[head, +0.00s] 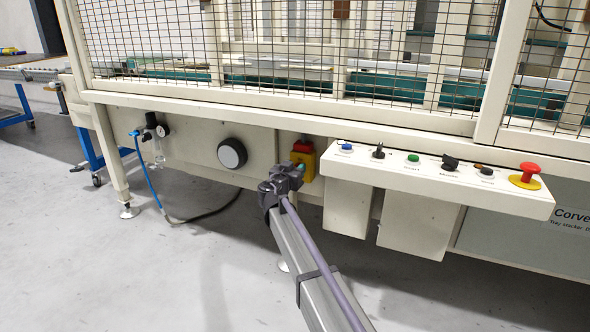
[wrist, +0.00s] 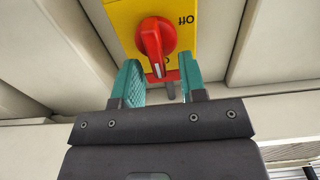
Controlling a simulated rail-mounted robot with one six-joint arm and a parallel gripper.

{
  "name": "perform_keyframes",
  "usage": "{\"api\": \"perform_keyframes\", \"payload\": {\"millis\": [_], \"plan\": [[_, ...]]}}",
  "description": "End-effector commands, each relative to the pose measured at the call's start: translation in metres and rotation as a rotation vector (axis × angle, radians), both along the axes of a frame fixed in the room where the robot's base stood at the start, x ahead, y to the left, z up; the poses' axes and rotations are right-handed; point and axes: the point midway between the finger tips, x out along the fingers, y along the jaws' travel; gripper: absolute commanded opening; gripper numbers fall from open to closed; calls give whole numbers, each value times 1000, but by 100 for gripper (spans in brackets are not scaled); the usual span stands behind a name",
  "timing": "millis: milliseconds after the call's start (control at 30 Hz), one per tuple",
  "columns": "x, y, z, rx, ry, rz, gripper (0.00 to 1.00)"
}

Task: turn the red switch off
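The red switch (wrist: 156,42) is a rotary knob on a yellow plate (wrist: 205,16), seen upside down in the wrist view. "Off" is printed on the plate beside the knob, and the knob's white mark points down the picture. In the head view the yellow switch box (head: 305,166) with its red top sits on the machine's front panel, partly hidden by my gripper (head: 300,168). In the wrist view my gripper's teal fingers (wrist: 160,80) are apart, one on each side of the knob's lower end. Whether they touch the knob cannot be told.
A control panel with several buttons (head: 413,158) and a red emergency stop (head: 527,171) juts out to the right of the switch. Wire mesh is above.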

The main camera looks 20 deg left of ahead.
Motion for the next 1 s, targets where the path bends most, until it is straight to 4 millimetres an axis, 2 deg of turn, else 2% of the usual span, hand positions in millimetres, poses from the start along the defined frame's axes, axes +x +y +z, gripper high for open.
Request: {"api": "perform_keyframes", "payload": {"millis": [133,533,1000], "plan": [[0,0,0,0,0,0,37],[-1,0,0,0,0,0,0],[-1,1,0,-52,2,0,0]]}}
